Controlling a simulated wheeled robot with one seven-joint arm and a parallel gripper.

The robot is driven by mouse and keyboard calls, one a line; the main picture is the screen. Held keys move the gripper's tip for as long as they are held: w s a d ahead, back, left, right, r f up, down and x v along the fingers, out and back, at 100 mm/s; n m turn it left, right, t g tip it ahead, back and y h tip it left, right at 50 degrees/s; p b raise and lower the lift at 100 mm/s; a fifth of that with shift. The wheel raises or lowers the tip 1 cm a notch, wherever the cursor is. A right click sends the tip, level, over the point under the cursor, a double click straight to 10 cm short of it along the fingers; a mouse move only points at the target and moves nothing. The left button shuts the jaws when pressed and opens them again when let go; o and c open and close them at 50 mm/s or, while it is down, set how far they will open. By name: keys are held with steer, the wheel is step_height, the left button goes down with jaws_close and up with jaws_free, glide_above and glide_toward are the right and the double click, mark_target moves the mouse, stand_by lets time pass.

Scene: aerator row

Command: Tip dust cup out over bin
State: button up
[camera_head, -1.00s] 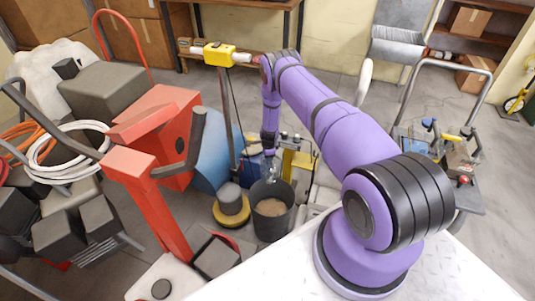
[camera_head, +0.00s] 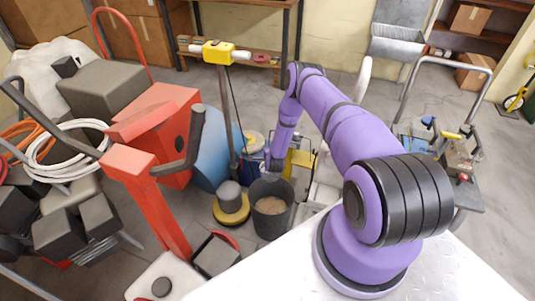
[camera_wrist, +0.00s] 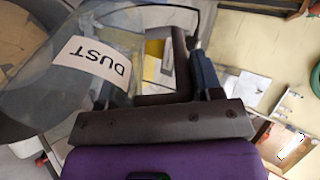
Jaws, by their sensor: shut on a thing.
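The dust cup (camera_wrist: 122,38) is clear-walled with a white DUST label that reads upside down in the wrist view. My gripper (camera_wrist: 188,70) is shut on the cup's dark handle. In the head view my gripper (camera_head: 275,166) is at the far rim of the bin, and the cup is small and mostly hidden there. The bin (camera_head: 272,226) is a dark open bucket with tan material inside. A grey curved rim with tan inside fills the left of the wrist view, partly seen through the cup. I cannot tell how much dust the cup holds.
A yellow-based floor machine (camera_head: 231,208) stands left of the bin, with its upright pole and yellow head (camera_head: 218,54). Red machines (camera_head: 150,190) crowd the left. A trolley (camera_head: 450,165) with tools stands at right. Open floor lies behind my arm.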

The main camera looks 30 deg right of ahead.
steer(key=s+t, duration=0.1)
steer(key=s+a+t+h, duration=0.1)
steer(key=s+t, duration=0.1)
steer(key=shift+s+a+f, duration=0.1)
steer(key=shift+a+f, duration=0.05)
steer(key=shift+f, duration=0.1)
steer(key=t, duration=0.1)
steer(key=s+t+h, duration=0.1)
steer(key=s+t, duration=0.1)
steer(key=shift+a+f+t+h, duration=0.3)
steer(key=shift+a+h, duration=0.05)
steer(key=shift+h, duration=0.05)
steer(key=shift+s+a+t+h, duration=0.25)
steer(key=shift+s+t, duration=0.2)
steer(key=shift+t, duration=0.55)
steer(key=shift+s+a+t+h, duration=0.1)
steer(key=shift+s+t+h, duration=0.25)
steer(key=shift+s+t, duration=0.35)
steer(key=shift+s+a+r+t, duration=0.1)
steer(key=shift+a+t, duration=0.1)
steer(key=shift+t, duration=0.2)
